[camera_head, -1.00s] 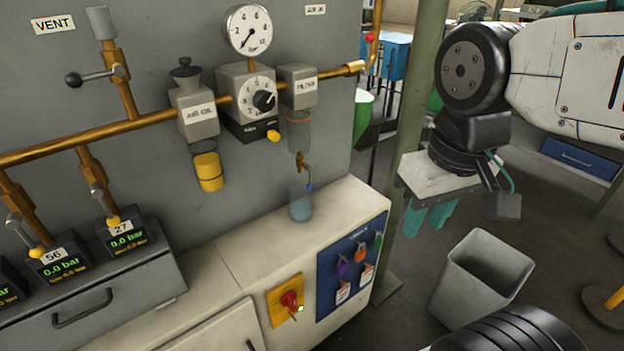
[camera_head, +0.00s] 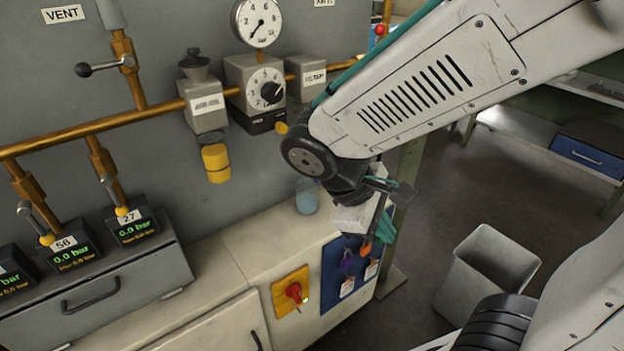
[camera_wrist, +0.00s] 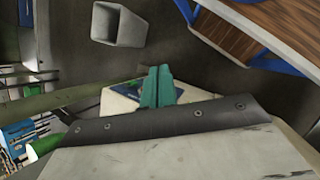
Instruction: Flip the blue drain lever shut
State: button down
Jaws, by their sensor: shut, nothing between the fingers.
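The blue drain lever is hidden behind my arm in the head view, as is the clear filter bowl it hangs under. The filter's grey head (camera_head: 305,76) still shows beside my forearm. The glass jar (camera_head: 307,197) on the cabinet top shows just left of my wrist. My gripper (camera_head: 375,238) is shut and empty, with teal fingers pointing down at the cabinet's right end, in front of the blue lockout board (camera_head: 334,268). The shut fingers (camera_wrist: 156,86) also show in the wrist view, over the pale cabinet; no lever shows there.
The regulator (camera_head: 262,92) with its gauge (camera_head: 258,22) and a yellow-bottomed oiler (camera_head: 215,162) stand left of my arm. A red switch (camera_head: 293,292) is on the cabinet front. A grey bin (camera_head: 484,272) stands on the floor at right; floor behind it is open.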

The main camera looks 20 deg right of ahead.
jog(key=w+a+f+n+t+h, duration=0.1)
jog(key=w+a+f+n+t, duration=0.2)
jog(key=w+a+n+t, duration=0.3)
jog(key=w+a+f+n+t+h, duration=0.1)
jog(key=w+a+f+n+t, duration=0.2)
jog(key=w+a+n+t, duration=0.3)
jog(key=w+n+t, duration=0.1)
jog(key=w+n, duration=0.4)
jog(key=n, duration=0.2)
jog(key=shift+w+f+n+h, duration=0.35)
jog(key=shift+f+n+h, duration=0.05)
jog(key=r+x, duration=0.1)
jog(key=x, duration=1.2)
jog(key=shift+w+d, duration=0.3)
jog(key=shift+w, duration=0.15)
